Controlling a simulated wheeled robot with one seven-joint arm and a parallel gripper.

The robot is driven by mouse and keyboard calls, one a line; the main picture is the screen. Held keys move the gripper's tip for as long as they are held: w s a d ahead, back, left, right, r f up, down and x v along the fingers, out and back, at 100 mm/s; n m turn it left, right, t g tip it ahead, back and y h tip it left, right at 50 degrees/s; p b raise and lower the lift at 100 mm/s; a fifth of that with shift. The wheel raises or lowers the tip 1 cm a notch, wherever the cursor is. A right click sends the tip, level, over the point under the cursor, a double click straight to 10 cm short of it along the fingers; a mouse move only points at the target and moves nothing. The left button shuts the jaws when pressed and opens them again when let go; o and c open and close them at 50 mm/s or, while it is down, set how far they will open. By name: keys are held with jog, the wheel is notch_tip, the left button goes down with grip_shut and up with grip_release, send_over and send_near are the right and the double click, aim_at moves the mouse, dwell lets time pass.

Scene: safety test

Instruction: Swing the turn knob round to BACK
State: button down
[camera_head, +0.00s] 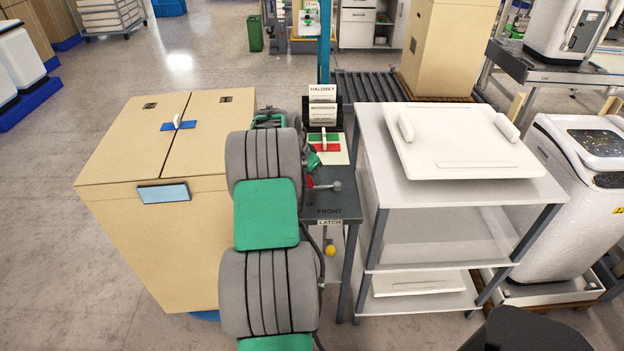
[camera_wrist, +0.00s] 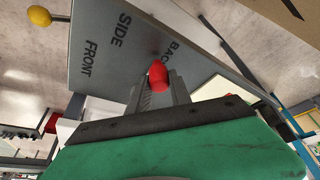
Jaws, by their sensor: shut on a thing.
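The turn knob's red end (camera_wrist: 158,75) shows in the wrist view between the two grey fingers of my gripper (camera_wrist: 160,90), which is shut on it. It stands over a dark grey plate (camera_wrist: 100,65) lettered SIDE, FRONT and BACK. The red end appears just below the first letters of BACK, with SIDE and FRONT to its left. How the knob is mounted is hidden by the fingers. In the head view the plate (camera_head: 345,204) shows FRONT on its near edge; my arm hides the rest of its left part. A small red bit (camera_head: 310,183) shows beside my arm.
A LATCH label and a yellow ball (camera_head: 330,251) are below the plate's front edge. A red, green and white panel (camera_head: 326,147) stands behind it. A large cardboard box (camera_head: 115,150) is at left; a white shelf unit (camera_head: 450,195) is close at right.

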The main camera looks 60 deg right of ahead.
jog(key=c, duration=1.4)
grip_release()
jog(key=shift+w+d+r, duration=0.25)
jog(key=shift+w, duration=0.1)
jog(key=shift+o, duration=1.2)
jog(key=shift+s+f, duration=0.15)
jog(key=shift+f, duration=0.05)
jog(key=shift+a+r, duration=0.1)
jog(key=v, duration=0.7)
jog(key=shift+r+b, duration=0.3)
jog(key=shift+b, duration=0.15)
jog(key=shift+s+a, duration=0.1)
